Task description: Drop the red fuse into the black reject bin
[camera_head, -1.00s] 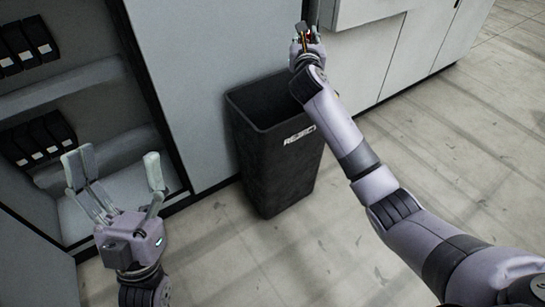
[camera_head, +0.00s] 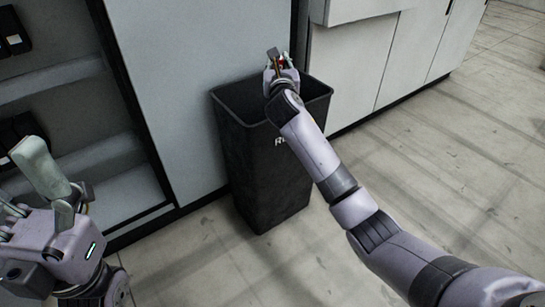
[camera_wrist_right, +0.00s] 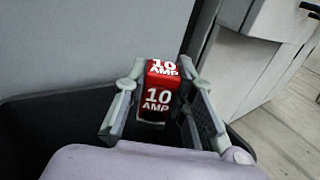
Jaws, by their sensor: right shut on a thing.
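The red fuse, marked "10 AMP", is clamped between the two fingers of my right gripper in the right wrist view, where the fuse (camera_wrist_right: 158,100) shows clearly. In the head view my right gripper (camera_head: 281,64) is over the back part of the black reject bin's opening, with only a bit of red showing. The black bin (camera_head: 262,175) stands upright on the floor, its lettering partly hidden by my right arm. Its dark wall also shows below the fuse in the wrist view (camera_wrist_right: 40,130). My left gripper (camera_head: 45,170) is at the lower left, partly cut off, its finger gap unclear.
A grey cabinet panel (camera_head: 200,80) stands right behind the bin. An open shelf unit (camera_head: 60,80) with black boxes is at the left. White cabinets (camera_head: 365,70) stand at the right. The floor (camera_head: 440,160) at the right is clear.

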